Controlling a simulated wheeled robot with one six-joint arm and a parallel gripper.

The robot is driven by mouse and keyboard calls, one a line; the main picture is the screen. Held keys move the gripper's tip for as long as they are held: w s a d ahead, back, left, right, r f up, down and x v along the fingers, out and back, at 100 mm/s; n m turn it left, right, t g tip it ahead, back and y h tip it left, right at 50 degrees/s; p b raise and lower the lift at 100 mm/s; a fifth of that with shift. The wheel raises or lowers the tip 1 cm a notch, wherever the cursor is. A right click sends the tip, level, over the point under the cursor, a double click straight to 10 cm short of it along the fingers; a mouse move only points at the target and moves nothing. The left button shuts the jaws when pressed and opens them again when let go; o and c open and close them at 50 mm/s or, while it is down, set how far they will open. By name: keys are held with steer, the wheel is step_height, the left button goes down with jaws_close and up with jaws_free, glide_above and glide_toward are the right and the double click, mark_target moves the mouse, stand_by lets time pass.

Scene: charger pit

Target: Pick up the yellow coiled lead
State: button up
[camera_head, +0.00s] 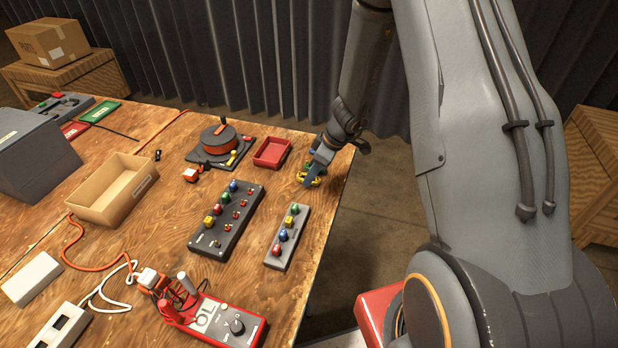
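The yellow coiled lead (309,178) lies at the right edge of the wooden table, right of the red tray. My gripper (311,176) is down at the lead, with a finger beside or over it. The gripper and wrist hide part of the lead. I cannot tell whether the fingers are apart or closed on it, or whether they touch it.
A small red tray (272,152) and a round orange-and-black device (219,143) stand left of the gripper. Two panels with coloured knobs, a dark one (227,222) and a grey one (287,238), lie nearer. A cardboard box (113,188) and red meter (213,318) are farther left and nearer.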

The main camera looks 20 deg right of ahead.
steer(key=shift+f, duration=0.25)
steer(key=shift+c, duration=0.2)
steer(key=c, duration=0.8)
steer(key=shift+r, duration=0.15)
